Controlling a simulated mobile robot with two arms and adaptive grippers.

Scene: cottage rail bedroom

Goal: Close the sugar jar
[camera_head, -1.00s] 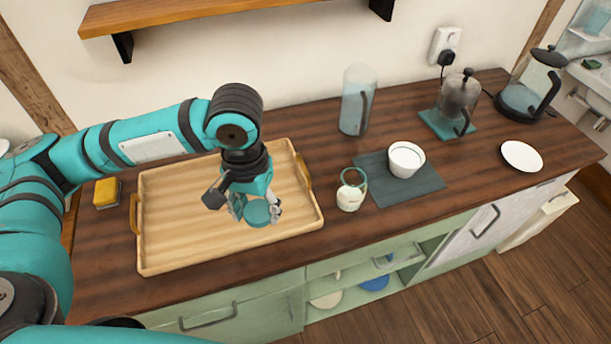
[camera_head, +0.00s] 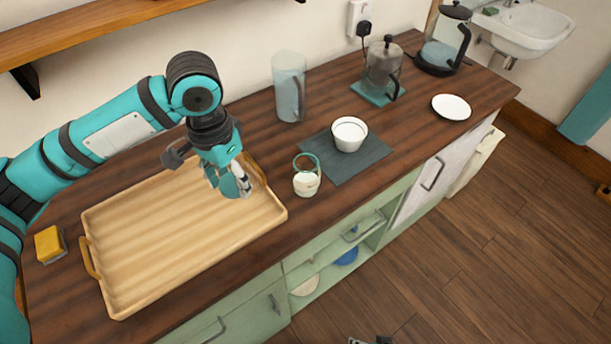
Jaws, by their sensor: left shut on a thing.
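The sugar jar (camera_head: 306,184) stands upright on the wooden counter. It is a small glass jar with a teal rim and white contents, and its top is open. My left gripper (camera_head: 238,184) is shut on a round teal lid (camera_head: 228,186). It holds the lid tilted above the right part of the wooden tray, left of the jar and apart from it. The gripper hides part of the lid. A small grey piece at the bottom edge (camera_head: 370,341) seems to be my right gripper, mostly cut off.
The wooden tray (camera_head: 150,262) is empty. A white bowl (camera_head: 349,134) stands on a dark mat (camera_head: 362,163) right of the jar. A glass pitcher (camera_head: 289,88) stands behind. A French press (camera_head: 383,70), white plate (camera_head: 451,107), kettle (camera_head: 444,45) and yellow sponge (camera_head: 48,244) are farther off.

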